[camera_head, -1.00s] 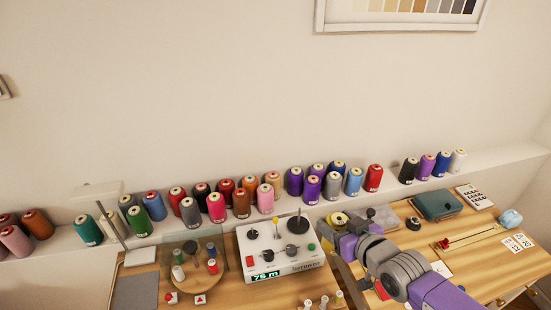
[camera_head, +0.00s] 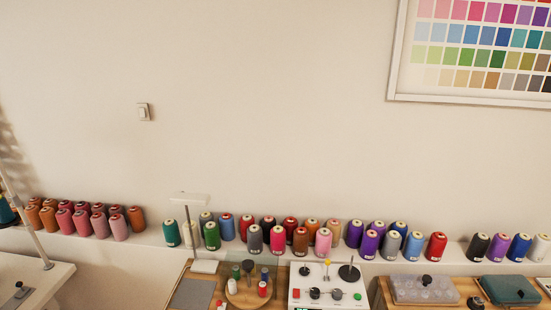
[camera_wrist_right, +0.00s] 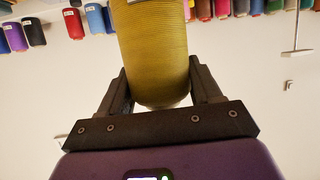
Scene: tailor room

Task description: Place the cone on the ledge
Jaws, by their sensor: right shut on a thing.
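A yellow thread cone (camera_wrist_right: 152,50) fills the middle of the right wrist view. My right gripper (camera_wrist_right: 158,85) is shut on it, one dark finger on each side. The cone's far end runs out of the picture. The ledge (camera_head: 150,248) runs along the wall in the head view and carries rows of coloured thread cones. Neither gripper shows in the head view.
Orange and pink cones (camera_head: 98,222) stand at the ledge's left end. A bare stretch of ledge lies between them and the teal cone (camera_head: 171,233). A white lamp (camera_head: 190,200), a winding machine (camera_head: 330,291) and a clear-lidded box (camera_head: 425,288) stand below the ledge.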

